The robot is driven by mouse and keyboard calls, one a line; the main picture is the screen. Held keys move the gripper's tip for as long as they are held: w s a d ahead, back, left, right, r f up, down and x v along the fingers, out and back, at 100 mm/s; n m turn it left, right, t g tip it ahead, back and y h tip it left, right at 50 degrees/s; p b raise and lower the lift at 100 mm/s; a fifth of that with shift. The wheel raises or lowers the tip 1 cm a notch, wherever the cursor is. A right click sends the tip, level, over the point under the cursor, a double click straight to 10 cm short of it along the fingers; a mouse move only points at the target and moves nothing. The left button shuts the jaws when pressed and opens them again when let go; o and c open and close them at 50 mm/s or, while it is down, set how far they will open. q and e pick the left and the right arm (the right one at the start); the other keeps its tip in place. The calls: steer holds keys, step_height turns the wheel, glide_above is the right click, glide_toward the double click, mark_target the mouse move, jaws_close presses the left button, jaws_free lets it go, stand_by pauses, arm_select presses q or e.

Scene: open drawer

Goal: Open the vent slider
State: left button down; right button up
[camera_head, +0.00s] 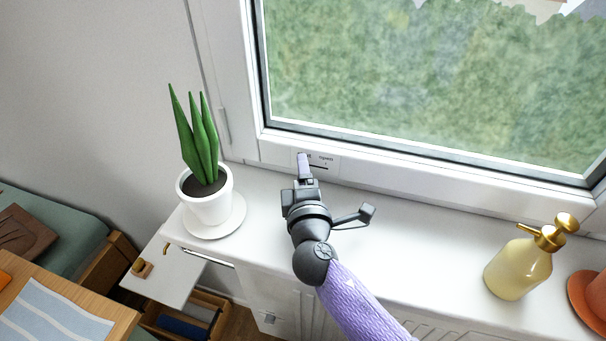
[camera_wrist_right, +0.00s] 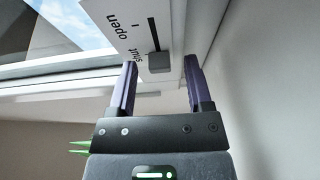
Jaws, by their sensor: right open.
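The vent slider is on a white label plate (camera_head: 328,160) on the lower window frame. In the right wrist view the plate (camera_wrist_right: 122,28) reads "open" and "shut" beside a dark slot (camera_wrist_right: 153,32). The grey slider knob (camera_wrist_right: 160,62) sits at the "shut" end of the slot. My right gripper (camera_head: 304,157) reaches up to the frame at the plate's left side. In its wrist view the gripper (camera_wrist_right: 161,66) is open, with one purple finger on each side of the knob and visible gaps between. In the head view the gripper hides the knob. My left gripper is not in view.
A potted plant (camera_head: 208,207) on a white saucer (camera_head: 236,222) stands on the sill left of my right arm. A yellow dispenser bottle (camera_head: 518,268) and an orange pot (camera_head: 592,300) stand far right. The sill (camera_head: 420,235) between arm and bottle is clear.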

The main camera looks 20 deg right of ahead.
jaws_close()
